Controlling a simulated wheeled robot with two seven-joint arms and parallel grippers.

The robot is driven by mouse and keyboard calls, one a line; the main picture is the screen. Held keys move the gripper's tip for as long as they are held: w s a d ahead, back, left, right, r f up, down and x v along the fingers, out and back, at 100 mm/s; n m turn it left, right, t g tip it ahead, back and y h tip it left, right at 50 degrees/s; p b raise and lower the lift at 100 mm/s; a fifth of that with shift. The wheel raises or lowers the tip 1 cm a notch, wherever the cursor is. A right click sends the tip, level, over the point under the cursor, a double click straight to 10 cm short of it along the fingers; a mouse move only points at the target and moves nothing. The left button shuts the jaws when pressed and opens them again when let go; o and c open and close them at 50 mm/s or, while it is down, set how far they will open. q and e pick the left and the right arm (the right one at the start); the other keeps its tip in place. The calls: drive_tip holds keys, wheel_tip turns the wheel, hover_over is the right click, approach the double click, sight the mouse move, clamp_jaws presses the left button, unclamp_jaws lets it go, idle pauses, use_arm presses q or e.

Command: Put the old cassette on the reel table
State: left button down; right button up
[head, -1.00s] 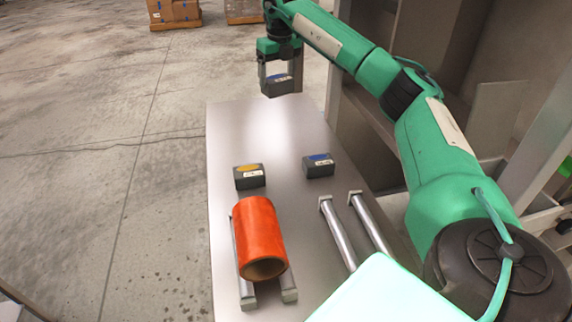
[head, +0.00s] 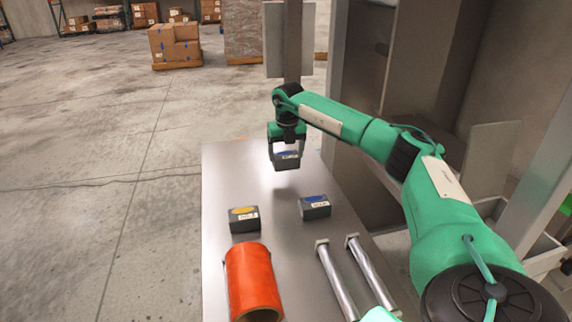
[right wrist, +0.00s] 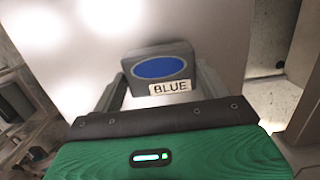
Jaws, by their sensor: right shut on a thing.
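My right gripper (head: 287,161) is shut on a dark grey cassette (right wrist: 160,67) with a blue oval and a label reading BLUE in the right wrist view. In the head view it holds this cassette over the far part of the grey metal table (head: 228,172); whether it touches the top I cannot tell. Two other dark cassettes rest on the table, one with a yellow oval (head: 244,225) and one with a blue oval (head: 315,211). Their labels are too small to read surely. My left gripper is not in view.
An orange reel (head: 252,278) lies on the near left of the table, with two metal rollers (head: 338,283) (head: 369,275) to its right. A grey shelf frame stands along the right. Boxes on a pallet (head: 175,45) are far off on the floor.

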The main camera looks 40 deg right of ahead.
sight(286, 165)
wheel_tip(286, 165, down, 5)
drive_tip(key=shift+r, duration=0.2)
drive_tip(key=shift+f, duration=0.15)
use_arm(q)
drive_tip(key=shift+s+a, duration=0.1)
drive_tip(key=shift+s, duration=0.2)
use_arm(e)
drive_tip(key=o, duration=1)
drive_tip(key=shift+f, duration=0.1)
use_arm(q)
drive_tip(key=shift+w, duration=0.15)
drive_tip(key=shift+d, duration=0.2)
